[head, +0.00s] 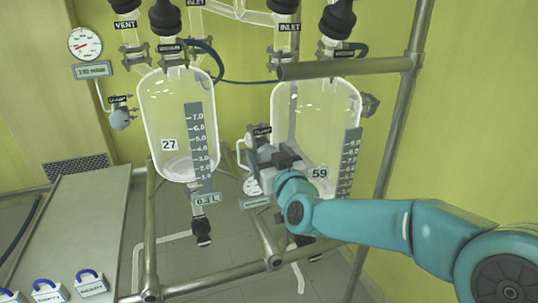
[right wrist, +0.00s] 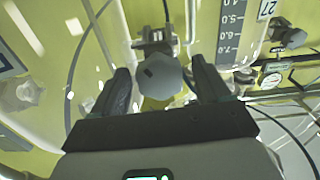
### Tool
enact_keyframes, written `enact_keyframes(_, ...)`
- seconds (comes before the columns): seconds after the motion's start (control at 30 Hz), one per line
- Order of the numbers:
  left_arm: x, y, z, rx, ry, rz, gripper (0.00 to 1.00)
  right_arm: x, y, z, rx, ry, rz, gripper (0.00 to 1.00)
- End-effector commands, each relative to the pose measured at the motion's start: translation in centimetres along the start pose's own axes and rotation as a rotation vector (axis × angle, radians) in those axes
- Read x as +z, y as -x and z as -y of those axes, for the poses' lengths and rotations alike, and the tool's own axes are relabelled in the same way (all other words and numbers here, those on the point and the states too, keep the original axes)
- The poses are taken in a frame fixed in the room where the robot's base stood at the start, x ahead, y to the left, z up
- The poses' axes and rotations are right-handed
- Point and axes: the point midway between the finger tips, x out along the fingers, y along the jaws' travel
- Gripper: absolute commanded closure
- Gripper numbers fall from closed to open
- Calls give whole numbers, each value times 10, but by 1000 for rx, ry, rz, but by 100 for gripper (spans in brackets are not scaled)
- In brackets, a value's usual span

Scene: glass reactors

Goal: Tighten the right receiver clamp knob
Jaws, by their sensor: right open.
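The right receiver (head: 318,125), a glass vessel marked 59, stands right of centre in the head view. Its clamp knob (head: 251,139) sits at the vessel's left side by a small dark label, partly hidden by my gripper. In the right wrist view the grey, faceted knob (right wrist: 158,76) lies between my two dark fingers. My right gripper (head: 272,158) is open at the knob, with a finger on either side of it; the fingers also show in the wrist view (right wrist: 162,88). Gaps seem to show beside the knob; contact is hard to judge. My left gripper is out of view.
The left receiver (head: 176,130), marked 27, has its own side clamp (head: 121,119). Metal frame tubes (head: 393,130) surround the glassware. A small gauge (head: 251,186) hangs just below my gripper. A grey table (head: 80,220) with several padlocks stands at the left.

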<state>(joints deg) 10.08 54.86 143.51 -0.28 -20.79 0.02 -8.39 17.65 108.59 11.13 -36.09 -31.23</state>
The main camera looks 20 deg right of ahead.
Motion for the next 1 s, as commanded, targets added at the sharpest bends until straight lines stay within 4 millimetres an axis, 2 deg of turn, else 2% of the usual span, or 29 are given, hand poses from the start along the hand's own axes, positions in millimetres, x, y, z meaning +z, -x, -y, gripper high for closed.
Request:
enact_keyframes(0.17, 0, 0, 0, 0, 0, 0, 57, 0, 0, 0, 0, 0, 0, 24)
enact_keyframes(0.33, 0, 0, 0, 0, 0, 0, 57, 0, 0, 0, 0, 0, 0, 76)
enact_keyframes(0.37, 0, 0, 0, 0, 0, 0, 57, 0, 0, 0, 0, 0, 0, 80)
enact_keyframes(0.73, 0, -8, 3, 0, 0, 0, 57, 2, 0, 0, 0, -55, 0, 80)
enact_keyframes(1.0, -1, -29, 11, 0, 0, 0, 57, 5, 0, 0, -1, -239, -2, 80)
